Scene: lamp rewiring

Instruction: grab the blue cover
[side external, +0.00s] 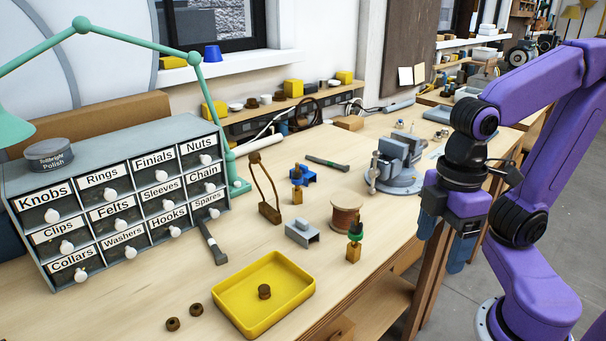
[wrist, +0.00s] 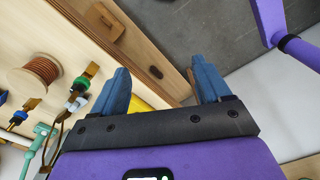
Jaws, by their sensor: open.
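Blue also shows at the left edge of the wrist view, by a brass piece (wrist: 18,118), partly cut off. A blue cup-like object (side external: 212,53) stands on the window sill; I cannot tell if it is a cover too. My gripper (side external: 446,240) has blue fingers and hangs beyond the bench's front edge, to the right of and well apart from the blue cover. In the wrist view my gripper (wrist: 161,75) is open, with nothing between its fingers.
The spool (side external: 346,212), a brass piece with a green ring (side external: 354,242) and a grey block (side external: 301,233) stand near the blue cover. A vise (side external: 398,162) stands behind. A yellow tray (side external: 232,289) and labelled drawers (side external: 120,205) are further left.

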